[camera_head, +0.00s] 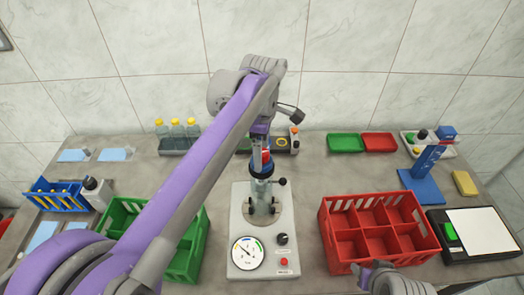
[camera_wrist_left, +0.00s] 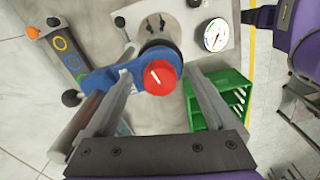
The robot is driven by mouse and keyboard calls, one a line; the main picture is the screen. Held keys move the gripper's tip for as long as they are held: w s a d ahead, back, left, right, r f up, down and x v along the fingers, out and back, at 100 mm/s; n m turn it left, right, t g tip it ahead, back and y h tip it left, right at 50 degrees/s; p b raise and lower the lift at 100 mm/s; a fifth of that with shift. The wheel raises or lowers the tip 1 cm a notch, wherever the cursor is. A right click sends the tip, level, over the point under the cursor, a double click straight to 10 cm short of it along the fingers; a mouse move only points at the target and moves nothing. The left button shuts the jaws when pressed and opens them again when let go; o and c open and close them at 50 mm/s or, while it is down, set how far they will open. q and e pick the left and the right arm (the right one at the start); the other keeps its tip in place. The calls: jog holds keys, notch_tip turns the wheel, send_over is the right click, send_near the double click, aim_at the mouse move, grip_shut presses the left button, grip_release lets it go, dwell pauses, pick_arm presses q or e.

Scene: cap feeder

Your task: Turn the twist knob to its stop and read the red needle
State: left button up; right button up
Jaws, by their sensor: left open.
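The tall press-like device (camera_head: 262,185) stands on a light base plate (camera_head: 240,220) at the middle of the table. A red round knob with a white line (camera_wrist_left: 160,78) sits at its top on a blue part (camera_wrist_left: 130,76); the red also shows in the head view (camera_head: 266,157). My left gripper (camera_head: 263,143) reaches down over it, open, with one finger on each side of the knob in the wrist view (camera_wrist_left: 160,68). I cannot tell whether the fingers touch it. A white round dial (camera_head: 247,254) is on the base; its needle's colour and exact reading are too small to tell.
A black knob (camera_head: 281,239) and red button (camera_head: 284,262) are beside the dial. A green crate (camera_head: 192,250) stands left of the device, partly hidden by my left arm. A red divided crate (camera_head: 333,245) stands right. Bottles (camera_head: 176,130) stand behind.

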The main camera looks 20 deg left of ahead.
pick_arm(q)
jog(key=shift+w+r+p, duration=0.1)
jog(key=shift+r+p, duration=0.95)
jog(key=shift+r, duration=1.25)
jog(key=shift+r+p, duration=0.35)
jog(key=shift+r, duration=0.9)
pick_arm(e)
jog(key=shift+t, duration=0.3)
jog(key=w+r, duration=0.1)
jog(key=r, duration=0.2)
jog(key=w+r, duration=0.1)
jog(key=shift+w+r, duration=0.2)
jog(key=shift+w, duration=0.1)
jog(key=shift+s, duration=0.1)
